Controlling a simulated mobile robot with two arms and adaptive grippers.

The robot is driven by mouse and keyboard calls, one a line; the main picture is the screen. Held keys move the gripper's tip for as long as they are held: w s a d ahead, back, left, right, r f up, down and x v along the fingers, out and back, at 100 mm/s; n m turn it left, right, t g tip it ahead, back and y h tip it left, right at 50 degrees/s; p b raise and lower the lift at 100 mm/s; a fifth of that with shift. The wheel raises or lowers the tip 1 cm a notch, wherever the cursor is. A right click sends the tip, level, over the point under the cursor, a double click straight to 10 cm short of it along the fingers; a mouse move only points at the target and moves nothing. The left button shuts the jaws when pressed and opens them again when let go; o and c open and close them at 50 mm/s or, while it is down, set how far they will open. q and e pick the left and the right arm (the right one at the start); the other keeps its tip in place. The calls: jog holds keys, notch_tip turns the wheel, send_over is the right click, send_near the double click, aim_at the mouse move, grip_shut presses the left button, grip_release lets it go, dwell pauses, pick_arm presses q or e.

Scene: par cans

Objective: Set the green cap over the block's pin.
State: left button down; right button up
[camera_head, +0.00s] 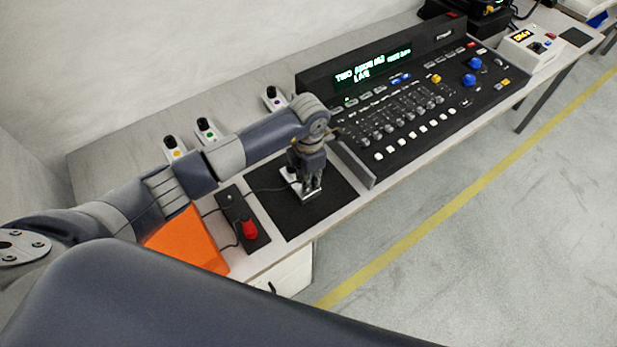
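My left gripper (312,187) points down over the dark mat (335,198) in the middle of the table. Its fingers are at a small white block (290,174) on the mat and hide much of it. I cannot tell whether they hold anything, and no pin can be made out. A white piece with a green mark and black top (207,130) stands at the back of the table, left of the gripper. I cannot tell whether it is or bears the green cap. My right gripper is not in view.
Similar pieces with a yellow mark (174,150) and a purple mark (273,98) stand along the back. A black control console (410,110) is to the right of the mat. A red-buttoned box (247,228) with a cable and an orange panel (187,240) lie to the left.

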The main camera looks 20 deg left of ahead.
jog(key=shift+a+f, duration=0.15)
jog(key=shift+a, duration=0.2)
pick_arm(q)
jog(key=shift+f+b, duration=0.3)
jog(key=shift+b, duration=0.15)
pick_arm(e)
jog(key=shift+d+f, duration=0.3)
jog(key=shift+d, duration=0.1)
pick_arm(q)
jog(key=shift+f, duration=0.3)
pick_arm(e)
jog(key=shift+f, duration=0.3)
pick_arm(q)
jog(key=shift+b, duration=0.4)
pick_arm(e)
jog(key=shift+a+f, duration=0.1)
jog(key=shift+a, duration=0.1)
pick_arm(q)
jog(key=shift+f+b, duration=0.3)
jog(key=shift+b, duration=0.1)
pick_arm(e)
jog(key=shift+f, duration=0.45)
pick_arm(q)
jog(key=c, duration=1.3)
grip_release()
jog(key=shift+c, duration=0.2)
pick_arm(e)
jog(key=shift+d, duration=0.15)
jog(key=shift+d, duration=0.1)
